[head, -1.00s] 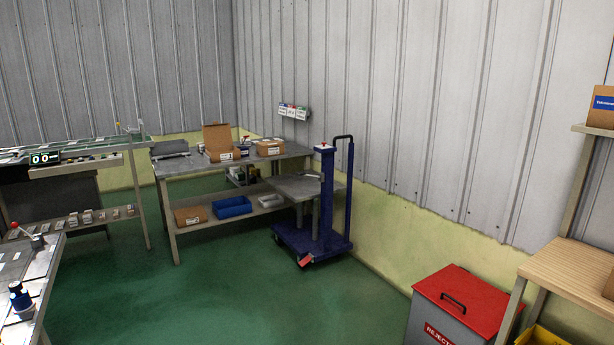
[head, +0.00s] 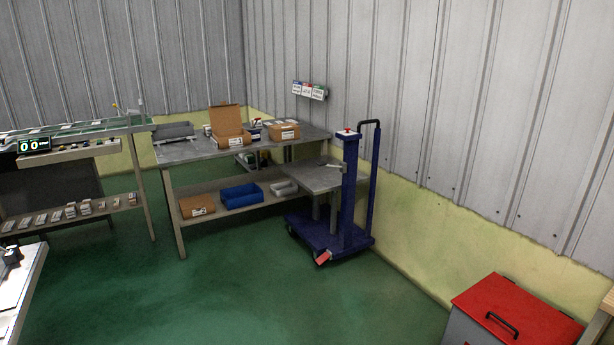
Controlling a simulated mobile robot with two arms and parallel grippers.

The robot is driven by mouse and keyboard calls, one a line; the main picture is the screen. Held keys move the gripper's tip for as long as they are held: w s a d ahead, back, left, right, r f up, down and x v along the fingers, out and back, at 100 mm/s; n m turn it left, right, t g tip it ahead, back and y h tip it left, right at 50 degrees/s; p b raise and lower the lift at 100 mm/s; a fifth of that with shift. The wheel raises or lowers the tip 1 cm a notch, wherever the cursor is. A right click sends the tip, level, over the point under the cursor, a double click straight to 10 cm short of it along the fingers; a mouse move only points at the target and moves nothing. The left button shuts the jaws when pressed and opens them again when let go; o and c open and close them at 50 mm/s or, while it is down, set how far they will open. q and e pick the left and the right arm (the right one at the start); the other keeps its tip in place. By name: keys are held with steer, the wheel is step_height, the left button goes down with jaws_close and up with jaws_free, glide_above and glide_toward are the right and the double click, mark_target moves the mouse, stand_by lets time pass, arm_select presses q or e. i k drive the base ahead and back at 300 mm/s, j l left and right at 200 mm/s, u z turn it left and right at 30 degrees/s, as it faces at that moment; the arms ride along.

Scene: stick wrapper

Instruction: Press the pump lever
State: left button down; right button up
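A blue lift cart (head: 350,195) stands on the green floor by the right wall, beside the workbench. Its base is low and wheeled, and a black push handle (head: 370,123) rises at its back. A small red pedal-like lever (head: 324,258) sticks out low at the front of the base; it looks like the pump lever. A grey platform (head: 312,177) sits on the cart's left side, with a small light-coloured item on it. Neither of my grippers shows in the head view.
A grey workbench (head: 188,153) with cardboard boxes and a blue bin (head: 241,195) on its shelf stands left of the cart. A red-lidded bin (head: 515,312) is at the lower right. A table edge (head: 30,290) is at the lower left. The green floor between is clear.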

mark_target(321, 164)
steer(key=i+j+u, duration=0.1)
steer(key=i+u, duration=0.35)
steer(key=i, duration=1.4)
steer(key=i+j+z, duration=0.15)
steer(key=i+z, duration=0.25)
steer(key=i, duration=0.2)
steer(key=i+j+z, duration=0.4)
steer(key=i, duration=0.2)
steer(key=i+j+z, duration=0.35)
steer(key=i, duration=0.2)
steer(key=j, duration=0.05)
